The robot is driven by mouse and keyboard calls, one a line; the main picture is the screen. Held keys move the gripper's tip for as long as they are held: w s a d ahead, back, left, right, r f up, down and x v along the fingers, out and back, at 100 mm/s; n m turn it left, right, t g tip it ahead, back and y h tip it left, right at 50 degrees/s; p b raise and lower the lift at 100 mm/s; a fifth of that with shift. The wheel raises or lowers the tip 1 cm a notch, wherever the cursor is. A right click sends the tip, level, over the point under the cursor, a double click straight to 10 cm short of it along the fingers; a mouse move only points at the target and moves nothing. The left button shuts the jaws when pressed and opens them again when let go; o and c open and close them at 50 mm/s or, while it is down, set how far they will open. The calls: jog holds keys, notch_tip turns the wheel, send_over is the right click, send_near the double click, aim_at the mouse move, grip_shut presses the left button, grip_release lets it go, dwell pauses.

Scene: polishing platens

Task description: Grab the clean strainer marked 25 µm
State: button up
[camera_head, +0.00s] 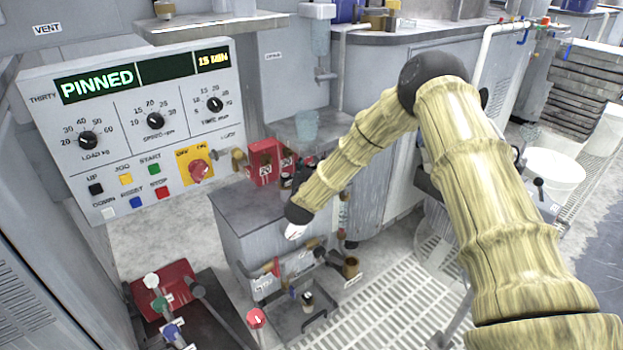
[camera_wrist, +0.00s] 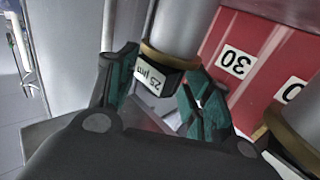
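The strainer marked 25 µm (camera_wrist: 150,75) shows in the wrist view as a pale cylinder with a brass ring and a black end that bears the white label. My gripper (camera_wrist: 160,88) has its green-padded fingers on both sides of the labelled end. I cannot tell from the pictures whether the strainer is clean.
A red block (camera_wrist: 262,60) marked 30 stands right behind the strainer, and another brass-ringed cylinder (camera_wrist: 295,125) is close at the right. A grey cabinet (camera_head: 245,205) is below my gripper. A control panel (camera_head: 130,120) reading PINNED is at the left.

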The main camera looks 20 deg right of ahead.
jog(key=c, duration=0.9)
